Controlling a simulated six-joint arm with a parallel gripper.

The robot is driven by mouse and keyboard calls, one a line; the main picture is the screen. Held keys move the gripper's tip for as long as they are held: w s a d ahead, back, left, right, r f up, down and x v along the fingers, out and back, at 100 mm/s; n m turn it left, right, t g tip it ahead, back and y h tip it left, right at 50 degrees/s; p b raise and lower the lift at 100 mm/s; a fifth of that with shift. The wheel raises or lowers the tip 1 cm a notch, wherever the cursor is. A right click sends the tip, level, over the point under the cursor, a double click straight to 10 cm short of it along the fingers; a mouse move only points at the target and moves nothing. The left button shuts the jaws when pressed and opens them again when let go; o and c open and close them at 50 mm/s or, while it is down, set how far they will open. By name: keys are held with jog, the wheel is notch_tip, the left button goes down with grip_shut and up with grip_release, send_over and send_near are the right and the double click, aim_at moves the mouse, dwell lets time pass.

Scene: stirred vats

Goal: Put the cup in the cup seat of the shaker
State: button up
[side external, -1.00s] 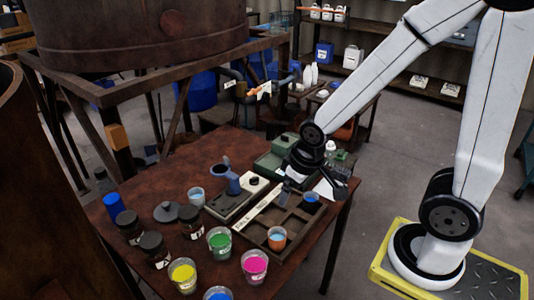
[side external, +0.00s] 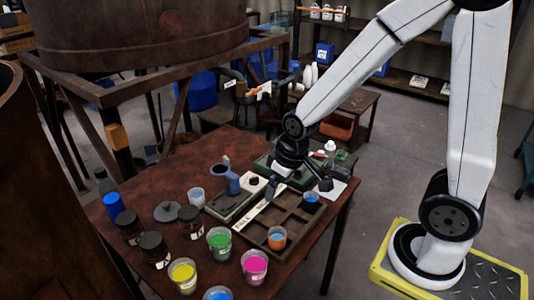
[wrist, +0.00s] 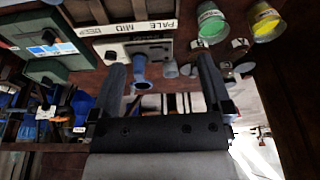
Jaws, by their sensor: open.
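My gripper (side external: 301,184) is open and empty, above the far end of the brown compartment tray. The shaker (side external: 229,203) is a pale base with a blue upright holder (side external: 227,180), left of my gripper; the blue part also shows between the fingers in the wrist view (wrist: 140,72). A cup with orange contents (side external: 277,239) stands in the near compartment of the tray. A cup with blue contents (side external: 311,197) stands in a far compartment, just below my gripper. A clear cup (side external: 196,197) stands left of the shaker.
The tray (side external: 262,236) has a white label strip along its left side. Cups of yellow (side external: 183,275), green (side external: 220,242), pink (side external: 255,266) and blue (side external: 217,294) stand at the front. Dark jars (side external: 154,248) and a blue cylinder (side external: 113,203) stand left. A green device (side external: 262,164) is behind.

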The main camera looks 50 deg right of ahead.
jog(key=w+f+n+y, duration=0.1)
jog(key=w+f+n, duration=0.2)
jog(key=w, duration=1)
jog(key=w+f+n+t+y, duration=0.1)
jog(key=w+f+n, duration=0.2)
jog(key=w, duration=0.9)
jog(key=x, duration=0.2)
jog(key=shift+f, duration=0.3)
jog(key=shift+w+a, duration=0.1)
send_over(203, 206)
jog(key=shift+w+d+f, duration=0.1)
jog(key=shift+w+f, duration=0.1)
jog(key=shift+f, duration=1.35)
jog(key=shift+w+d+f, duration=0.1)
jog(key=shift+w+f, duration=0.1)
jog(key=shift+f, duration=1.35)
jog(key=shift+x, duration=2.65)
jog(key=shift+r, duration=0.1)
